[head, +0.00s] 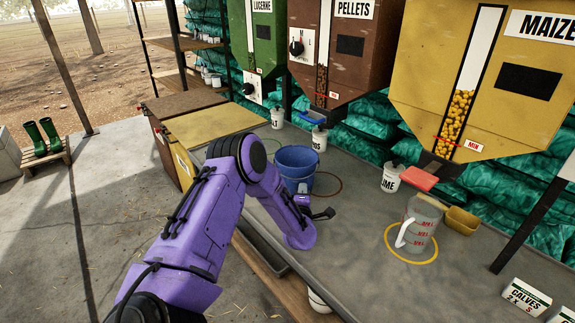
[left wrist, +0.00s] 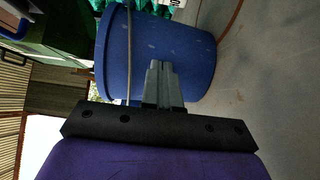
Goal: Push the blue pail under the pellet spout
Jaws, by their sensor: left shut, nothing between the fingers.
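The blue pail (head: 297,160) stands upright on the grey counter, in front of the brown PELLETS hopper (head: 370,50). The dark pellet spout (head: 313,117) hangs behind the pail and slightly to its right. A thin brown ring (head: 338,184) on the counter shows at the pail's right side, partly hidden by the pail. My left gripper (head: 303,188) is low at the pail's near side, largely hidden by my wrist. In the left wrist view its shut, empty fingers (left wrist: 160,66) point at the wall of the pail (left wrist: 197,62); I cannot tell whether they touch. My right gripper is not in view.
A grey jug (head: 420,225) stands in a yellow ring (head: 393,252) at right, beside a yellow scoop (head: 461,221). The counter between pail and jug is clear.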

